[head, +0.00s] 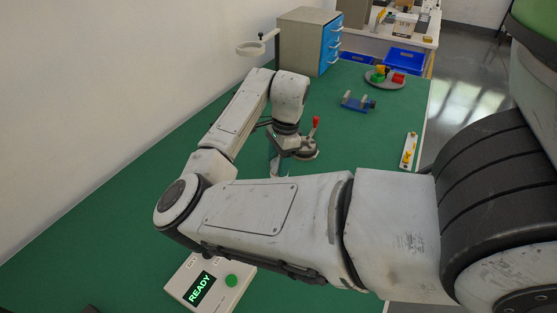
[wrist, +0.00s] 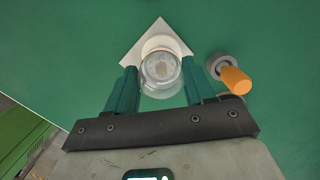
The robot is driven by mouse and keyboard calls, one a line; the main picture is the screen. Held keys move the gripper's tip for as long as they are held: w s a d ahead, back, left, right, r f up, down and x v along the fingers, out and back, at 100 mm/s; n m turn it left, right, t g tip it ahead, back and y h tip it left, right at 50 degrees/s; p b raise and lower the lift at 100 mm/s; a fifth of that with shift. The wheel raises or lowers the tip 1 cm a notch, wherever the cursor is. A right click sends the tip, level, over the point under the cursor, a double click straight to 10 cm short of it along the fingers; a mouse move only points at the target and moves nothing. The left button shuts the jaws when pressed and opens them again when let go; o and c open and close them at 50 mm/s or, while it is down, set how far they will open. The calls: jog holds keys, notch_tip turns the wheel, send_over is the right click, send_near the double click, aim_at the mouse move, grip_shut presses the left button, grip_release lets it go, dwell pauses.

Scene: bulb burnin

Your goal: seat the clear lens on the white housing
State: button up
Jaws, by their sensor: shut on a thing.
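My gripper (wrist: 160,78) shows from behind in the wrist view, with its two green fingers closed on the sides of the clear lens (wrist: 161,68). The lens is round and see-through. The white housing (wrist: 157,42) shows as a pale round rim just beyond the lens, which overlaps most of it. I cannot tell whether the lens touches the housing or hangs above it. In the head view my arm hides the lens and housing.
A white square plate (wrist: 178,36) lies around the housing. In the head view, a red-handled fixture (head: 305,147), a blue vise (head: 357,103) and a READY box (head: 209,283) stand on the green bench.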

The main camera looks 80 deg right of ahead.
jog(key=shift+f, duration=0.6)
dwell(0.5)
jog(key=o, duration=1.1)
jog(key=shift+r, duration=0.15)
jog(key=r, duration=0.7)
jog(key=s+d+r, duration=0.1)
jog(key=r, duration=0.2)
jog(key=shift+s+r, duration=0.1)
jog(key=shift+r, duration=0.1)
jog(key=shift+r, duration=0.1)
